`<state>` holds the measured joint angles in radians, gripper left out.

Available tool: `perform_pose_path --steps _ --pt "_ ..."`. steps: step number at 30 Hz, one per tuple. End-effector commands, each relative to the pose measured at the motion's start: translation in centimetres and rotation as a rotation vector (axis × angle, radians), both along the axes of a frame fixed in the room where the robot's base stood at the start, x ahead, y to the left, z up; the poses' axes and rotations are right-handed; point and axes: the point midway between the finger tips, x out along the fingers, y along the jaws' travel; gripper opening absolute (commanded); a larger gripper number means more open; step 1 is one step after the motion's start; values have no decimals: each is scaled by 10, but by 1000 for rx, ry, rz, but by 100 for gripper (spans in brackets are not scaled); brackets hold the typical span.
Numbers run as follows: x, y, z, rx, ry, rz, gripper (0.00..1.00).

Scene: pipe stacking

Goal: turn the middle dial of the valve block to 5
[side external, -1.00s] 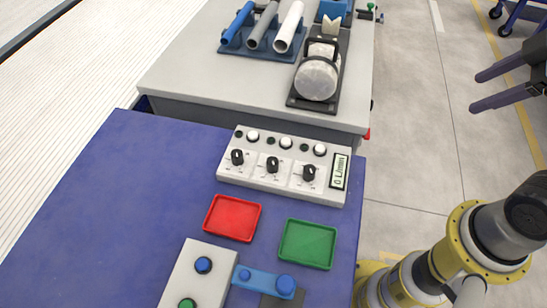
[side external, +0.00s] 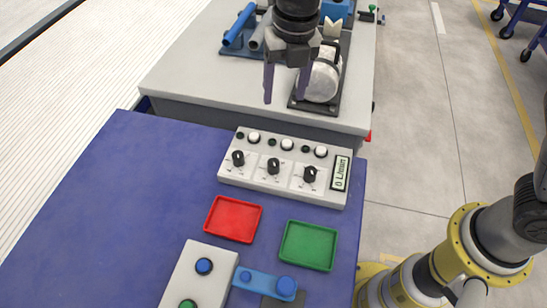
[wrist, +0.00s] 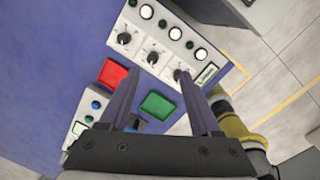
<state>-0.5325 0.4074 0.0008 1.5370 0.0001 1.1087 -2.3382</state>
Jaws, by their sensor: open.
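The white valve block (side external: 236,182) lies on the blue table, with three black dials in a row. The middle dial (side external: 273,166) sits between the left dial (side external: 238,158) and the right dial (side external: 310,174). A display at the block's right end (side external: 341,173) appears to read 0 L/min. In the wrist view the middle dial (wrist: 152,58) lies ahead of my gripper. My gripper (side external: 287,98) is open and empty, fingers pointing down, above the block's far side. It touches nothing. The dial markings are too small to read.
White buttons (side external: 287,144) line the block's far row. A red tray (side external: 233,219) and a green tray (side external: 308,245) lie in front. A box with blue and green buttons (side external: 204,266) is nearer. Pipes (side external: 240,24) and a clamped cylinder (side external: 322,82) stand on the grey bench behind.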

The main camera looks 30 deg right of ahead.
Motion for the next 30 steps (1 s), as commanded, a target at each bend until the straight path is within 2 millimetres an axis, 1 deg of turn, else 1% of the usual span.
perform_pose_path --steps 1,3,6,7,10,13,24,30 --pt "-2 13 -17 -15 25 26 64" --pt "-7 24 -32 -32 51 48 64" --pt "-14 32 -46 -48 75 71 64" --pt "-15 34 -48 -49 76 76 64" --pt "-16 35 -53 -48 76 78 64" --pt "-17 35 -66 -50 77 76 64" --pt "-17 34 -137 -50 77 75 64" --pt "-16 34 -167 -49 76 75 64"
